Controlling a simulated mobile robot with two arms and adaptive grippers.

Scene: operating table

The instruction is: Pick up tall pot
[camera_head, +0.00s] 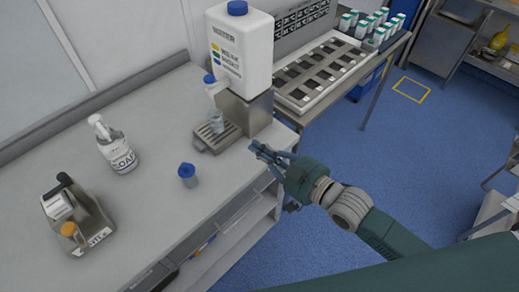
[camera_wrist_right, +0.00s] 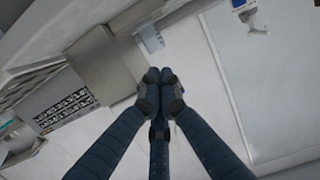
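I cannot tell for certain which is the tall pot. My right gripper (camera_head: 260,150) is over the worktop's front edge, right of the blue-lidded pot and apart from both. Its fingertips meet in the wrist view (camera_wrist_right: 160,76), shut with nothing visible between them. My left gripper is not in view.
The water dispenser (camera_head: 242,50) stands at the back right of the worktop (camera_head: 150,205). A soap bottle (camera_head: 117,150) and a metal device with an orange knob (camera_head: 80,225) stand to the left. A slotted rack (camera_head: 320,75) and several lidded bottles are further right. The worktop's front middle is clear.

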